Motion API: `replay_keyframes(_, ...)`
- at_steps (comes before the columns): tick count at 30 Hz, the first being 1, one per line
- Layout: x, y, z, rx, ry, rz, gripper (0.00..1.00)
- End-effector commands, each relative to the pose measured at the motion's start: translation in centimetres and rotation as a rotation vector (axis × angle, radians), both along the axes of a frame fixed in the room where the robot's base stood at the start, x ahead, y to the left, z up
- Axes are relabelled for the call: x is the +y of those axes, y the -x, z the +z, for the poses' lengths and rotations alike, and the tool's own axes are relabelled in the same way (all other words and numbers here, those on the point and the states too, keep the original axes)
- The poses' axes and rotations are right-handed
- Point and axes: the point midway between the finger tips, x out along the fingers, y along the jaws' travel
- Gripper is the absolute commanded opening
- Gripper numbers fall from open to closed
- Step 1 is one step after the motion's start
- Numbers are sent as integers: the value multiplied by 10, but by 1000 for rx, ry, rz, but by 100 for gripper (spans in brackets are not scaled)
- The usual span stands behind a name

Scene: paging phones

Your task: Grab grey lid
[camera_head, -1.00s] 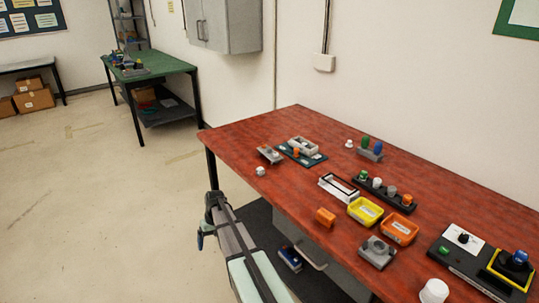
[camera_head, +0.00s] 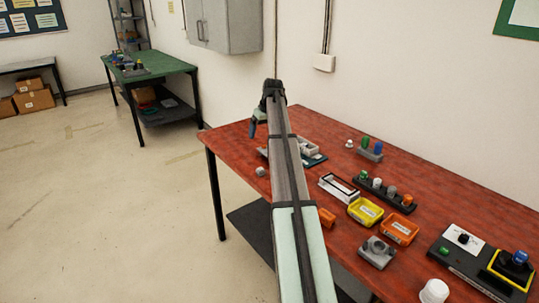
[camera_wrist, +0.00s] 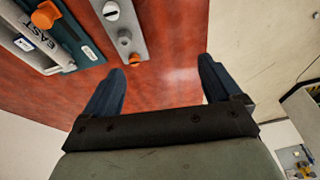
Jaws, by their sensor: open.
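My gripper (camera_head: 254,128) is over the far left part of the red table, fingers apart. The wrist view shows my gripper (camera_wrist: 162,68) open and empty, with bare red surface between the fingertips. A small round grey piece (camera_wrist: 124,37), possibly the grey lid, sits on a grey strip (camera_wrist: 137,40) beyond the left finger. A white slotted piece (camera_wrist: 111,10) and an orange piece (camera_wrist: 134,60) are on the same strip. In the head view my arm hides most of this strip. Another grey cap (camera_head: 391,191) stands in a black rack, so I cannot tell which is meant.
A teal board (camera_wrist: 85,45) with a tray marked EAST (camera_wrist: 52,40) lies left of the strip. Yellow (camera_head: 365,211) and orange (camera_head: 399,229) bins stand nearer on the table. A small pale piece (camera_head: 260,171) lies near the left edge.

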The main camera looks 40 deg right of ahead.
Motion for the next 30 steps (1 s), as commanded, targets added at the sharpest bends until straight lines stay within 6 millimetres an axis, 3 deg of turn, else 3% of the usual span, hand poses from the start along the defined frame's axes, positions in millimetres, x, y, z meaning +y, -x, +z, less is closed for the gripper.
replay_keyframes(1,-18,9,8,-2,19,-3,92)
replay_keyframes(3,-34,18,15,-2,38,-1,92)
replay_keyframes(7,-50,27,20,1,59,2,92)
replay_keyframes(11,-53,27,15,1,63,1,92)
replay_keyframes(24,-53,6,-48,2,61,2,92)
replay_keyframes(30,-53,2,-63,1,62,2,92)
